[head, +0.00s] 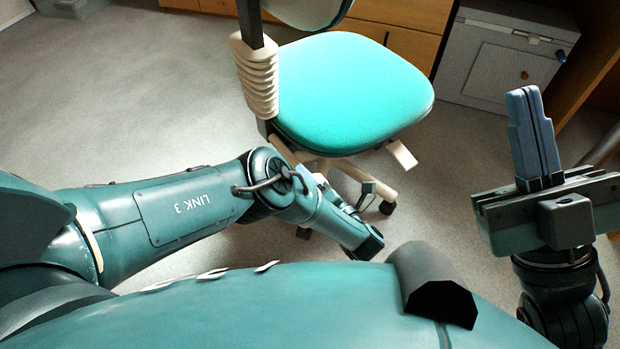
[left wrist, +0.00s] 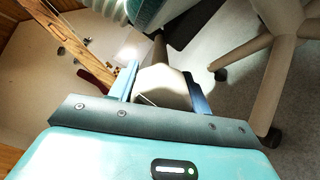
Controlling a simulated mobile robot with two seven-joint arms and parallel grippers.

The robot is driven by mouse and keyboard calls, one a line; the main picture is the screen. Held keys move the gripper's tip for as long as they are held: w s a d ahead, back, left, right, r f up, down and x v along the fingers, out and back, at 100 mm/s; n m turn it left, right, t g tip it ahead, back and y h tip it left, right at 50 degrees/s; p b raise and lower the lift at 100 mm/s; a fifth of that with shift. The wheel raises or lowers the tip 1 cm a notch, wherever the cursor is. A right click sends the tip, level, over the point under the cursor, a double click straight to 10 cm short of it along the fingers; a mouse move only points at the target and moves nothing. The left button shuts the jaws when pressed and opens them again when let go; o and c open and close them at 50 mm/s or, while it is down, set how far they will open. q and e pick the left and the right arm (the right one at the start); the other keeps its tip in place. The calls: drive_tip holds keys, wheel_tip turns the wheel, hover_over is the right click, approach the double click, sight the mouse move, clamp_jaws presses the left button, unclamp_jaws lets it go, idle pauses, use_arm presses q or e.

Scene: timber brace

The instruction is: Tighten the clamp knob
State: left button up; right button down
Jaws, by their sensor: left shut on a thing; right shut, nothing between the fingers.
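A beige, rounded knob-like part (left wrist: 163,92) sits between the two blue fingers of my left gripper (left wrist: 160,72) in the left wrist view. The gripper is shut on it, and the fingers hide part of its sides. I cannot tell for sure that this part is the clamp knob. In the head view my left arm reaches down beside the chair, and its fingers cannot be made out clearly. My right gripper (head: 522,93) is shut and empty, its blue fingers together and pointing up at the right.
An office chair with a turquoise seat (head: 350,92) stands close beyond my left arm. Its beige legs (left wrist: 275,80) show at the right of the left wrist view. A wooden strip (left wrist: 62,38) is at the left there. A grey cabinet (head: 500,60) stands at the back right. Floor at left is clear.

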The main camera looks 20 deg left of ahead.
use_arm(q)
drive_tip(key=m, duration=0.4)
drive_tip(key=shift+m, duration=0.4)
drive_tip(key=m, duration=1)
drive_tip(key=shift+m, duration=0.4)
drive_tip(key=m, duration=0.4)
drive_tip(key=shift+w, duration=0.1)
drive_tip(key=shift+m, duration=0.3)
drive_tip(key=o, duration=1)
